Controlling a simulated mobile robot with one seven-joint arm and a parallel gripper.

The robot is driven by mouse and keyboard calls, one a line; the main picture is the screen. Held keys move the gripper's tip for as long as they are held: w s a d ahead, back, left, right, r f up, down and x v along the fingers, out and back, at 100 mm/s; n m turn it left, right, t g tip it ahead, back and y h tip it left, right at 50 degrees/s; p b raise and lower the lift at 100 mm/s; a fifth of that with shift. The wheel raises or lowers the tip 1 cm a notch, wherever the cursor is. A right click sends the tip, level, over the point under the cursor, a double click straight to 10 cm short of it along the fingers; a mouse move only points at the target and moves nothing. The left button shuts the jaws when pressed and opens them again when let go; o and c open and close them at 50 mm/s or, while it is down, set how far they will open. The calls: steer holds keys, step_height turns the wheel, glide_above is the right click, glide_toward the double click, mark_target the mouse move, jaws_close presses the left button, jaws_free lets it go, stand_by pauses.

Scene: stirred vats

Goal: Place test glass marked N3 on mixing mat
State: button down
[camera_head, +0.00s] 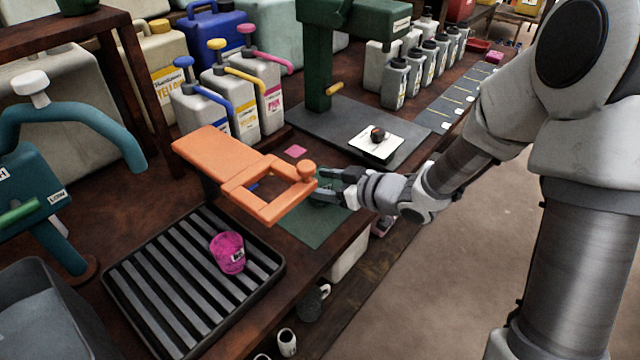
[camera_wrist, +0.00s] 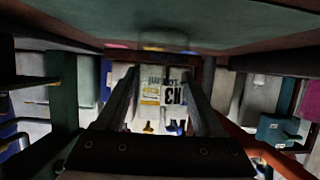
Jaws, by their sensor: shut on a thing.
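My gripper (camera_wrist: 162,100) is shut on a clear test glass (camera_wrist: 172,97); its label reads N3 in the wrist view. Bottles show through and behind the glass. In the head view, my gripper (camera_head: 328,192) is beside the orange frame, and the glass is mostly hidden there. The dark green mixing mat (camera_head: 318,232) lies on the bench below my gripper, partly covered by the orange frame. A green surface, likely this mat (camera_wrist: 240,22), fills the top of the wrist view, which looks upside down. I cannot tell whether the glass touches the mat.
An orange frame (camera_head: 215,155) with a knob overhangs the mat. A magenta cup (camera_head: 228,253) stands on a black slatted rack (camera_head: 125,285) at front left. Pump bottles (camera_head: 232,95) stand behind. A scale (camera_head: 376,141) holds a small dark item. The bench's front edge is close.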

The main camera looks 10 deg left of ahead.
steer(key=shift+f, duration=0.15)
jaws_free()
steer(key=shift+r, duration=0.35)
steer(key=shift+p+v, duration=2.2)
steer(key=shift+v, duration=3.75)
